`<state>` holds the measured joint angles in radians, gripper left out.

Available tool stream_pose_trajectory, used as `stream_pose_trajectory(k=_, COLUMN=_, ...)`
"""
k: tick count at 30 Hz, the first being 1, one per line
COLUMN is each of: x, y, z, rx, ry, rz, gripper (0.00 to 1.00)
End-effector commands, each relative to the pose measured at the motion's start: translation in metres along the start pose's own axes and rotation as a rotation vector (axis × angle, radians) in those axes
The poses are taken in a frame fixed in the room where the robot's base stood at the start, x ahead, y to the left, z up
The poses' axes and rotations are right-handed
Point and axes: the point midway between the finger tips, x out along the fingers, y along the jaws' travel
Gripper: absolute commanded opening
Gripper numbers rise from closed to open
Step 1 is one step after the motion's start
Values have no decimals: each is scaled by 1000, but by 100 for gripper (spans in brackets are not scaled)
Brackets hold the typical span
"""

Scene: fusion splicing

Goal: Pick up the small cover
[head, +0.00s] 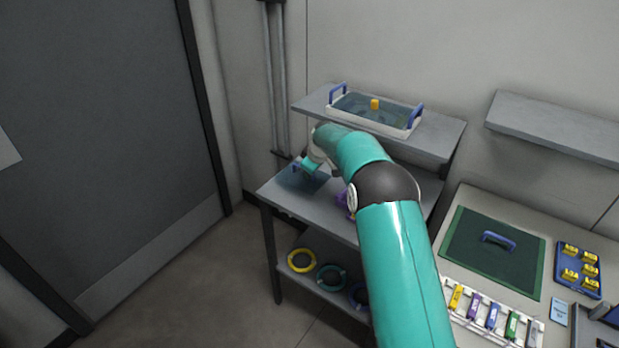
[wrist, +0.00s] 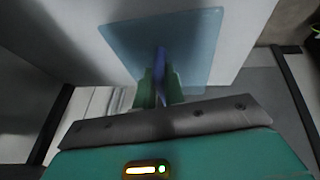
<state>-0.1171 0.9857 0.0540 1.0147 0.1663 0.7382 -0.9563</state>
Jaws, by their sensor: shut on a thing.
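The small cover is a see-through blue panel (wrist: 120,40) with a blue handle (wrist: 161,62) in the wrist view. My gripper (wrist: 160,82) has its two green fingers closed on that handle, one on each side. In the head view the small cover (head: 310,181) shows at the left end of the grey shelf table, with my gripper (head: 299,166) at its handle. My arm hides part of the area. I cannot tell whether the cover touches the table top or is held just above it.
A white tray (head: 412,132) with blue handles stands on the upper shelf, close above my arm. A purple thing (head: 344,199) sits beside my arm. Coloured rings, including a yellow one (head: 290,262), lie on the lower shelf. A green panel with handle (head: 465,237) lies on the right bench.

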Motion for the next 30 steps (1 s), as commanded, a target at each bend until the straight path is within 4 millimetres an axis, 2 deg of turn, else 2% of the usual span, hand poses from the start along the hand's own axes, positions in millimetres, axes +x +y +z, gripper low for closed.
stream_pose_trajectory(k=9, x=-69, y=-20, z=7, rx=1, ry=1, rz=2, gripper=0)
stream_pose_trajectory(k=18, x=-116, y=-55, z=33, rx=1, ry=-1, rz=1, gripper=0)
stream_pose_trajectory(k=24, x=-134, y=-70, z=44, rx=1, ry=-1, rz=0, gripper=0)
stream_pose_trajectory(k=30, x=-140, y=-75, z=48, rx=0, ry=-1, rz=0, gripper=0)
